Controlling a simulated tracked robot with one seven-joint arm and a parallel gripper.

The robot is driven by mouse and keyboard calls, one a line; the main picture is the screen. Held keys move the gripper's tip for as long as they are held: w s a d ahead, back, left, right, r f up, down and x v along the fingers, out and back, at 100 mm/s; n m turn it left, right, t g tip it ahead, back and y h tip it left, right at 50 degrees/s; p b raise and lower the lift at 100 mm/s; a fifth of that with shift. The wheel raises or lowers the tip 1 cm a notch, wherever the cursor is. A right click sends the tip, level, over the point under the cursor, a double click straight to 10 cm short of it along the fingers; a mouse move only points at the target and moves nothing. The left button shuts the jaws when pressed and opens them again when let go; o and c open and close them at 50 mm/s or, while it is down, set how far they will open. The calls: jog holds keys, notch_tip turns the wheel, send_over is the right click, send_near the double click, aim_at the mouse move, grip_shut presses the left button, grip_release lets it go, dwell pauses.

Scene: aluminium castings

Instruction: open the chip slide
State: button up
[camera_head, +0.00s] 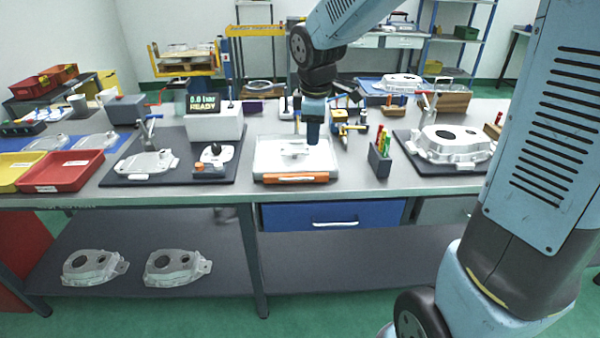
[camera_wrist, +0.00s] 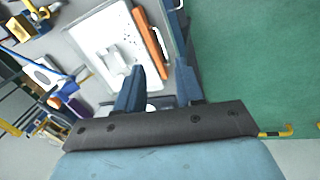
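A white flat box (camera_head: 262,158) with an orange front bar (camera_head: 292,178) stands on the bench near its front edge; I take it to be the chip slide, though no label confirms this. A pale handle is on the orange bar. In the wrist view the white box (camera_wrist: 100,40) and its orange bar (camera_wrist: 152,42) lie ahead of the fingers. A small pale fitting (camera_wrist: 112,62) sits on its top. My gripper (camera_wrist: 160,68) is open and empty, its two blue fingers spread. In the head view my gripper (camera_head: 312,132) hangs over the right part of the box; its fingertips are hard to make out.
A fixture with a lever stands on a dark mat (camera_head: 120,178) at left, beside a display box (camera_head: 214,124). A dark pen holder (camera_head: 380,162) is close to the box's right. A large casting (camera_head: 450,145) is farther right. A blue drawer (camera_head: 300,216) is below the bench top.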

aim_at(301, 179)
jog(key=w+a+f, duration=0.1)
jog(key=f, duration=0.4)
jog(key=w+a+f+n, duration=0.1)
jog(key=w+f, duration=0.1)
jog(key=f, duration=0.4)
jog(key=w+f+n, duration=0.1)
jog(key=f, duration=0.4)
jog(key=shift+w+a+f, duration=0.15)
jog(key=shift+w+a, duration=0.15)
jog(key=shift+a, duration=0.1)
grip_shut()
jog(key=shift+d, duration=0.1)
dwell(0.8)
